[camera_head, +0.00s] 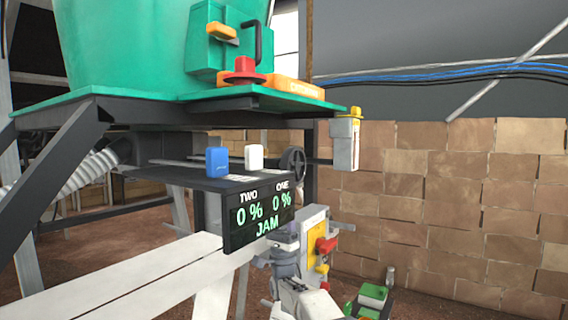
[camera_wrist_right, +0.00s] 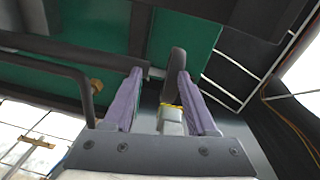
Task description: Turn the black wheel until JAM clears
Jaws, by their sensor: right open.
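The black wheel (camera_head: 293,162) stands upright at the right end of the dark shelf, above the display (camera_head: 258,216). The display reads TWO 0 %, ONE 0 % and JAM in green. My right gripper (camera_head: 292,229) is below the wheel, in front of the display's right end, pointing up. In the right wrist view its two purple fingers (camera_wrist_right: 160,74) are apart with nothing gripped. A dark rounded upright shape, apparently the wheel (camera_wrist_right: 177,65) seen edge-on, shows between and beyond the fingertips. Whether a finger touches it cannot be told. My left gripper is not in view.
A blue block (camera_head: 217,161) and a white block (camera_head: 254,157) sit on the shelf left of the wheel. A grey-white box with a yellow top (camera_head: 345,143) hangs to its right. The green machine (camera_head: 160,45) rises above. A brick wall (camera_head: 450,200) stands behind.

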